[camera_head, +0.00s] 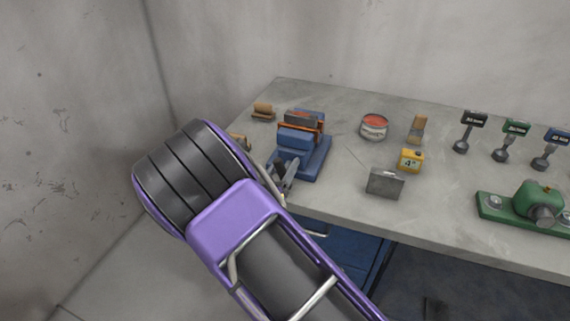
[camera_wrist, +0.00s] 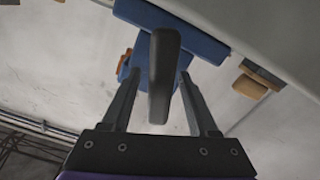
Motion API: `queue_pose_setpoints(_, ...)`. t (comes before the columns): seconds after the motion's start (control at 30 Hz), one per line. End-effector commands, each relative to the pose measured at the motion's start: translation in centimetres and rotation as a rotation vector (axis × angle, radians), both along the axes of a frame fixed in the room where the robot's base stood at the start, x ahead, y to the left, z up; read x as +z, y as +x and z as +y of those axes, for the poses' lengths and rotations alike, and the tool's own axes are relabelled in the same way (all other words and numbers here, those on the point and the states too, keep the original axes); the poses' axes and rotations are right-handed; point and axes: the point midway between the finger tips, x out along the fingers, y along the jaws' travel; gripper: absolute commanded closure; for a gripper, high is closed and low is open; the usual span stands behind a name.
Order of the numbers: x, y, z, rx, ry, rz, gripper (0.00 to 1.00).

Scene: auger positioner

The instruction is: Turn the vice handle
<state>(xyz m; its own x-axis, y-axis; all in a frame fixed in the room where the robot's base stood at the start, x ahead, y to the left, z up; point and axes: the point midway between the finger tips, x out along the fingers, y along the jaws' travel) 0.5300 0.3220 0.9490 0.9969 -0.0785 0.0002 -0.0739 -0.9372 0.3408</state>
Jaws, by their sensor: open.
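The blue vice (camera_head: 305,158) stands near the left front edge of the grey workbench in the head view, with a brown-orange piece between its jaws. In the wrist view the blue vice (camera_wrist: 201,40) is at the top. The dark grey vice handle (camera_wrist: 163,75) reaches from it down between the two fingers of my gripper (camera_wrist: 156,82). The fingers are open, one on each side of the handle, with gaps visible. In the head view my gripper (camera_head: 283,178) is at the front of the vice, and my purple arm partly hides that area.
The workbench (camera_head: 335,206) also carries a red-topped tin (camera_head: 374,126), a yellow block (camera_head: 410,160), a grey metal box (camera_head: 385,183), a green device (camera_head: 530,205) and several dark stands (camera_head: 468,133). Wooden pieces (camera_head: 263,111) lie behind the vice. A wall is close on the left.

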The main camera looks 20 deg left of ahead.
Motion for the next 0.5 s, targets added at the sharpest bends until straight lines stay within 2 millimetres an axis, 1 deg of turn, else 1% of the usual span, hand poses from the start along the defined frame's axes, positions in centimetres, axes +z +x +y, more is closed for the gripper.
queue_pose_setpoints(0.03,0.02,0.43,-0.06,-0.001,0.000,0.000,0.40)
queue_pose_setpoints(0.13,0.01,0.85,-0.12,0.000,-0.001,0.000,0.40)
queue_pose_setpoints(0.4,0.00,0.94,-0.10,0.000,-0.001,0.000,0.40)
queue_pose_setpoints(0.47,0.00,0.93,-0.10,0.000,-0.001,0.000,0.51)
queue_pose_setpoints(0.5,0.00,0.93,-0.10,0.000,-0.001,0.000,0.58)
